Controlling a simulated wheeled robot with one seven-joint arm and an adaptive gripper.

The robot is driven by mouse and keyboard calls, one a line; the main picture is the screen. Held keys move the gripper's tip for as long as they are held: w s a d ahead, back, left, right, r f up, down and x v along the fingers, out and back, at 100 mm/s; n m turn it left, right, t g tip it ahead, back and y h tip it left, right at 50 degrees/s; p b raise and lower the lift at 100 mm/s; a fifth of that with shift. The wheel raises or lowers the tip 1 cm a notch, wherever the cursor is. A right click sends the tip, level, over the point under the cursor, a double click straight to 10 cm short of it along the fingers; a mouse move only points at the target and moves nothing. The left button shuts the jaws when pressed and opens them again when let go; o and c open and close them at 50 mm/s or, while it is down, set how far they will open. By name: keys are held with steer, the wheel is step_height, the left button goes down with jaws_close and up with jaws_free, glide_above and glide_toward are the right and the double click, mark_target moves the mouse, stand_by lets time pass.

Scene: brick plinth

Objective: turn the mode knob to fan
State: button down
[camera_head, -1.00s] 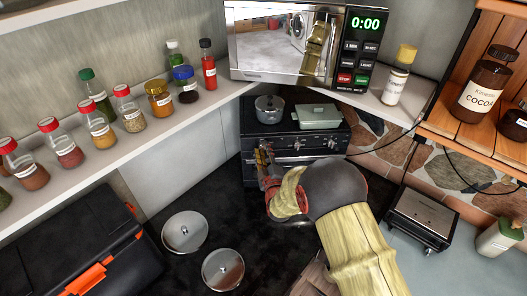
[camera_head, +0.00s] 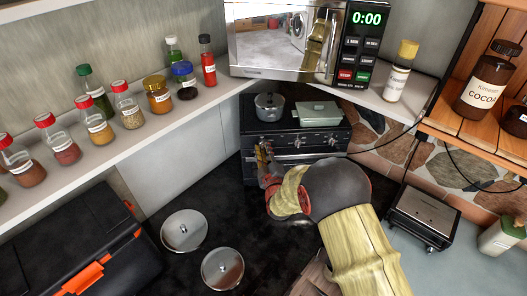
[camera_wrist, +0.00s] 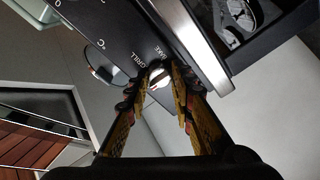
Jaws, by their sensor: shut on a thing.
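The black oven (camera_head: 315,133) stands in the corner, with its knob panel facing me. My gripper (camera_head: 265,152) is at the left end of that panel. In the wrist view the gripper (camera_wrist: 158,80) is shut on the mode knob (camera_wrist: 160,79), a shiny round knob mostly hidden by the fingers. The labels GRILL and BAKE show on the panel around it. No fan label is readable. Another round shiny knob (camera_wrist: 103,62) sits beside it, near a °C mark. In the head view two knobs (camera_head: 298,143) show to the right of my gripper.
A grey pot (camera_head: 269,106) and a green lidded dish (camera_head: 318,113) stand on the oven. A microwave (camera_head: 300,45) is on the shelf above. Two round metal lids (camera_head: 184,231) lie on the dark counter. A toaster (camera_head: 424,217) stands at right, a black toolbox (camera_head: 80,245) at left.

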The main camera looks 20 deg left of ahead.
steer(key=m+b, duration=0.2)
steer(key=b, duration=0.1)
steer(key=m+b, duration=0.2)
steer(key=b, duration=0.2)
steer(key=shift+f, duration=0.4)
steer(key=m+t+b, duration=0.1)
steer(key=m+b, duration=0.5)
steer(key=b, duration=0.5)
steer(key=shift+m, duration=0.4)
steer(key=m+h+b, duration=0.1)
steer(key=m+b, duration=0.5)
steer(key=b, duration=0.1)
steer(key=m+t+h+b, duration=0.1)
steer(key=m+b, duration=0.5)
steer(key=b, duration=0.1)
steer(key=shift+a, duration=0.15)
steer(key=m+h+b, duration=0.1)
steer(key=m+b, duration=0.3)
steer(key=m, duration=0.2)
steer(key=shift+b, duration=0.4)
steer(key=m+b, duration=0.1)
steer(key=m, duration=0.4)
steer(key=shift+r+h, duration=0.15)
steer(key=shift+h, duration=0.25)
steer(key=m, duration=0.5)
steer(key=shift+g, duration=0.3)
steer(key=m, duration=0.5)
steer(key=shift+g, duration=0.3)
steer(key=shift+s+a, duration=0.1)
